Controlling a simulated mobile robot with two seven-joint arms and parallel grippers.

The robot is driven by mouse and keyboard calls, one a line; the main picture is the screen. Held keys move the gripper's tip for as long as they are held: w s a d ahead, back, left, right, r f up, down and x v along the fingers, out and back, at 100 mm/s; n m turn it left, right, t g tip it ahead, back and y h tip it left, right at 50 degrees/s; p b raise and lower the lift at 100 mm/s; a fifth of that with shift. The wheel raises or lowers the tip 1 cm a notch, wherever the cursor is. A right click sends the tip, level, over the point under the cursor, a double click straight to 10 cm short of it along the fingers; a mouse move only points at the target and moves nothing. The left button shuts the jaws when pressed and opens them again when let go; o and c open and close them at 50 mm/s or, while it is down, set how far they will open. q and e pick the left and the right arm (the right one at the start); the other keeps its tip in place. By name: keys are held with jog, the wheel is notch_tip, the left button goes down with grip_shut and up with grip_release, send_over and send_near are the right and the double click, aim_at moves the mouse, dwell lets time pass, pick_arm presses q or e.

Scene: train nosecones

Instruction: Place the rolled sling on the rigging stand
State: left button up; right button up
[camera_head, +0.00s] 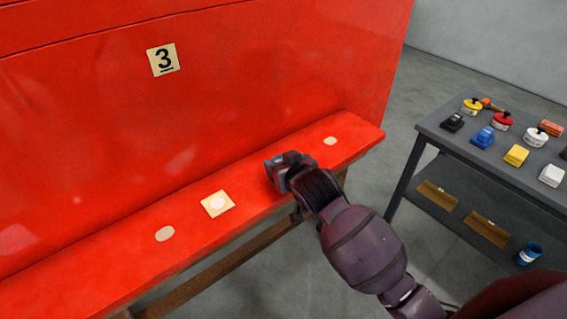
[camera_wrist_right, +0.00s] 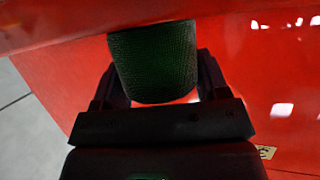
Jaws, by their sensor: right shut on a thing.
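My right gripper (camera_head: 276,168) is over the red ledge (camera_head: 110,268), right of its middle. In the right wrist view, my right gripper (camera_wrist_right: 157,72) is shut on a dark green, woven-looking roll (camera_wrist_right: 155,62), which looks like the rolled sling. The roll sits between the two fingers in front of a red surface. In the head view the gripper hides the roll. I cannot tell whether the roll touches the ledge. The red ledge, on brown supports below a tall red panel, may be the rigging stand. My left gripper is not in view.
The red panel bears a number 3 tag (camera_head: 163,60). The ledge carries a square pale marker (camera_head: 217,204) and round pale spots (camera_head: 165,234).

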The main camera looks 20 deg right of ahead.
jog(key=o, duration=1)
jog(key=shift+f, duration=0.1)
jog(key=b+v, duration=0.1)
jog(key=v, duration=1.1)
jog(key=shift+g+h, duration=0.3)
jog(key=shift+g, duration=0.4)
jog(key=s+d+f, duration=0.1)
jog(key=f, duration=0.3)
jog(key=s+d+f, duration=0.2)
jog(key=f, duration=0.3)
jog(key=s+d+f, duration=0.1)
jog(key=f, duration=0.3)
jog(key=shift+s+d+f, duration=0.15)
jog(key=shift+s+f, duration=0.05)
jog(key=shift+o, duration=0.6)
jog(key=s+d+f, duration=0.5)
jog(key=s+f, duration=0.5)
jog(key=f, duration=0.2)
jog(key=shift+s+g+h, duration=0.35)
jog(key=shift+g+h, duration=0.05)
